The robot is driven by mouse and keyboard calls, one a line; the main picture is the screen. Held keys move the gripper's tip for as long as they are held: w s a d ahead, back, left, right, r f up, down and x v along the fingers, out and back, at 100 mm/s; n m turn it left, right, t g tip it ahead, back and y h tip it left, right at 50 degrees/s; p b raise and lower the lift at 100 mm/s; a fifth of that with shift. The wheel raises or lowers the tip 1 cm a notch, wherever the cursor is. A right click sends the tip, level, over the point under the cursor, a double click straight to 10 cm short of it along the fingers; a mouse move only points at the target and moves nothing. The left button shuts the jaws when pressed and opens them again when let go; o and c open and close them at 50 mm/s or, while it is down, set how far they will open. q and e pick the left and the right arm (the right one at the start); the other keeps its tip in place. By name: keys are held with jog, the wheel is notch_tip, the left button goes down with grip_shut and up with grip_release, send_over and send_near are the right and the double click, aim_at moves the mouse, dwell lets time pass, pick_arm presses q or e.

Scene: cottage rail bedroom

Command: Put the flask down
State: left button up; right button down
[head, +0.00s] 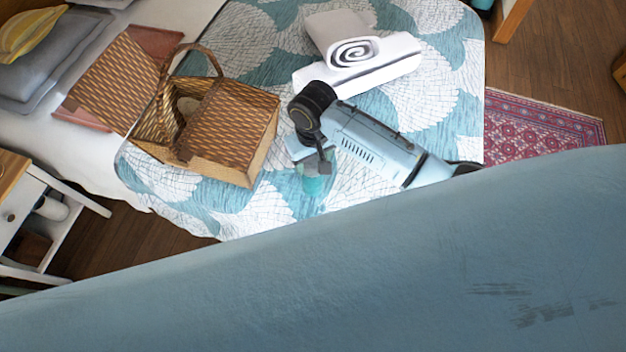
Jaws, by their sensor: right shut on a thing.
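The flask (314,186) is a small teal item, seen just below my right gripper (318,166) over the patterned bed cover. My right gripper is shut on the flask. My right arm comes in from the right and hides part of the gripper and the flask's top. I cannot tell whether the flask touches the bed. My left gripper is not in view.
An open wicker basket (232,133) stands on the bed (450,112), left of the flask. A rolled white towel (372,62) lies behind my arm. A white nightstand (28,215) is at the left. A large blue surface fills the foreground.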

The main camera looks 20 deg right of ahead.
jog(key=shift+f+b, duration=0.5)
jog(key=shift+f, duration=2.95)
jog(key=shift+f, duration=0.15)
jog(key=c, duration=0.5)
grip_release()
notch_tip(320, 180, up, 12)
jog(key=shift+r+p, duration=0.15)
jog(key=shift+p, duration=0.85)
